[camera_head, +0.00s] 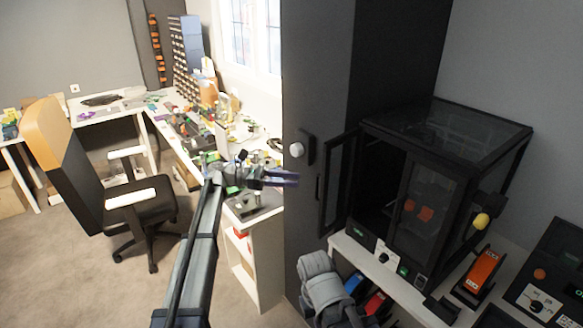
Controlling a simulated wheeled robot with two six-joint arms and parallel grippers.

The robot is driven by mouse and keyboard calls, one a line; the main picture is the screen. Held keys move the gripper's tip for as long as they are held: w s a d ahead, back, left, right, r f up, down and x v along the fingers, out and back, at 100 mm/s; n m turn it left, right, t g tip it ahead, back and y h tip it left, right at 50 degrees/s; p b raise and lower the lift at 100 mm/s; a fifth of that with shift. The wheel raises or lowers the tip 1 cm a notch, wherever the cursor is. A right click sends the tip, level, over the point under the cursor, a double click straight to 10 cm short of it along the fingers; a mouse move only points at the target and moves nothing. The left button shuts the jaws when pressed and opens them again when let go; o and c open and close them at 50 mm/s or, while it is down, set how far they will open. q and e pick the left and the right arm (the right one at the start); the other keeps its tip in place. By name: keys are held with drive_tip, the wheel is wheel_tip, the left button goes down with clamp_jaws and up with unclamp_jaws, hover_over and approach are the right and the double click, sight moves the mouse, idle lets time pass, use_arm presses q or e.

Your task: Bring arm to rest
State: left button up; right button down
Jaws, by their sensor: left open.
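My left arm reaches up from the bottom of the head view. Its gripper (284,177) points to the right, is open, and holds nothing that I can see. It appears in front of the end of the white desk and just left of a tall dark cabinet (318,110). I cannot tell how far it is from either. My right gripper does not show.
A black enclosed machine (432,205) with its door (341,182) swung open stands on a white bench at right. A cluttered white desk (130,107) runs along the back. An office chair (140,205) stands at left. Carpet (85,270) is clear at lower left.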

use_arm(q)
drive_tip(key=s+a+f+m+t+y, duration=0.1)
drive_tip(key=s+a+f+m+y, duration=0.1)
drive_tip(key=s+f+m+y, duration=1)
drive_tip(key=s+a+f+m+t+y, duration=0.1)
drive_tip(key=s+a+f+m+y, duration=0.15)
drive_tip(key=s+a+f, duration=0.45)
drive_tip(key=s+a+f+m+y, duration=0.2)
drive_tip(key=s+a+f+y, duration=0.15)
drive_tip(key=s, duration=0.45)
drive_tip(key=s+d+r+m+y, duration=0.1)
drive_tip(key=s+d+m, duration=0.3)
drive_tip(key=d, duration=0.5)
drive_tip(key=shift+s+d+g, duration=0.2)
drive_tip(key=shift+s+g, duration=0.1)
drive_tip(key=shift+s, duration=0.7)
drive_tip(key=shift+d, duration=0.1)
